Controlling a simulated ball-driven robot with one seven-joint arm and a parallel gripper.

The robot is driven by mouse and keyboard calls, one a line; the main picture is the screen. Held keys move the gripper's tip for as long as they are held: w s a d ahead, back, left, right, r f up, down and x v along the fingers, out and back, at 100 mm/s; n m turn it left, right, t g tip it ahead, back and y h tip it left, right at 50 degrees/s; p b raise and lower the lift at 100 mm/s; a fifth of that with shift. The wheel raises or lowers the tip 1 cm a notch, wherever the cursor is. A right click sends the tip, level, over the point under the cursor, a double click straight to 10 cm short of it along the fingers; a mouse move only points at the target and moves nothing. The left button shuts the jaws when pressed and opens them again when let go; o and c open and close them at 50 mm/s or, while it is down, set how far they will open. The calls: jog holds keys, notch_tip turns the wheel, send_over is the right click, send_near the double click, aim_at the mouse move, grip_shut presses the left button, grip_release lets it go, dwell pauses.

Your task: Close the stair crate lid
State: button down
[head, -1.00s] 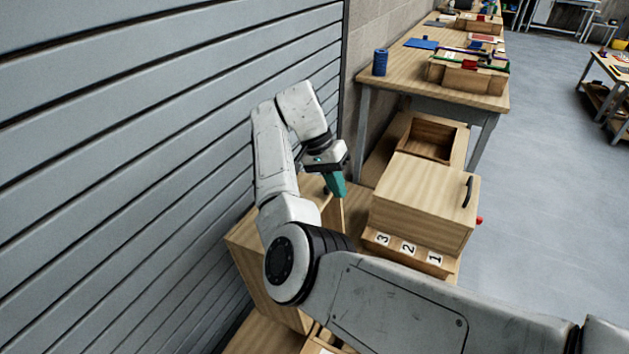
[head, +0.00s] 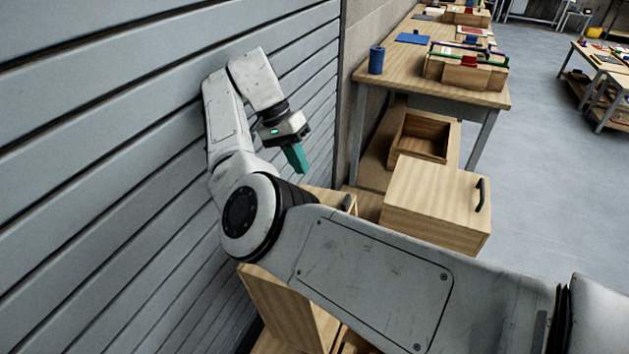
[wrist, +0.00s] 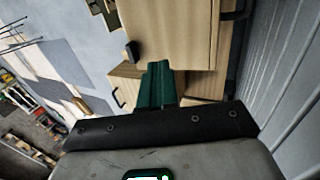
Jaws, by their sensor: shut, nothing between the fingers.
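My gripper (head: 297,158) has teal fingers, pointing down and shut with nothing between them. In the head view it hangs in front of the grey slatted wall, left of a pale wooden box with a dark handle (head: 436,200). In the wrist view the fingers (wrist: 156,84) show against wooden panels (wrist: 176,30). A tilted wooden panel (head: 285,308) stands at the bottom of the head view, partly hidden behind my arm. I cannot tell for sure whether it is the stair crate's lid. More woodwork (head: 330,198) shows just behind my arm.
The grey slatted wall (head: 110,150) runs close along the left. An open wooden box (head: 424,137) sits behind the handled box. A workbench (head: 400,72) with a blue cylinder (head: 376,60) stands beyond. Grey floor (head: 540,170) is free on the right.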

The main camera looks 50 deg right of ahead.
aim_at(327, 196)
jog(key=p+x, duration=0.1)
jog(key=x, duration=0.8)
jog(key=shift+s+r+p, duration=0.1)
jog(key=shift+p, duration=0.2)
jog(key=s, duration=0.1)
jog(key=s+d+p, duration=0.1)
jog(key=shift+s, duration=0.35)
jog(key=shift+s+d+p, duration=0.15)
jog(key=shift+s+p, duration=0.25)
jog(key=shift+s, duration=0.2)
